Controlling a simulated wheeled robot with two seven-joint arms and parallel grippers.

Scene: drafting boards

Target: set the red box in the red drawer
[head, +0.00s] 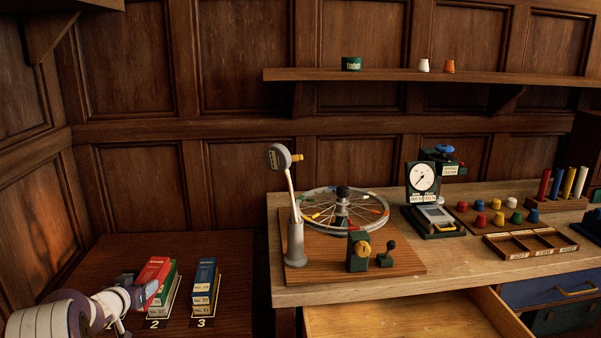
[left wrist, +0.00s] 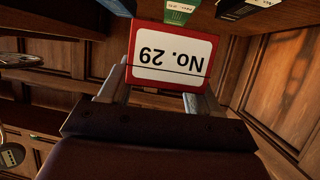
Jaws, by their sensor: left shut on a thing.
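The red box (head: 153,270) is above the left side table, at the stack marked 2. A green box (head: 170,281) is just beside or under it; I cannot tell if they touch. My left gripper (head: 142,296) is shut on the red box. In the left wrist view the red box (left wrist: 131,46) sits between the fingers of the left gripper (left wrist: 160,85), its white "No. 29" label upside down. Under the bench a drawer (head: 410,318) stands open, its bare wooden inside showing; its front colour is out of view. My right gripper is not in view.
Blue boxes (head: 205,280) are stacked at mark 3. The bench (head: 460,262) to the right carries a spoked wheel (head: 345,210), a dial gauge (head: 422,178) and coloured pegs. A blue drawer front (head: 545,289) is shut at the right. A gap separates side table and bench.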

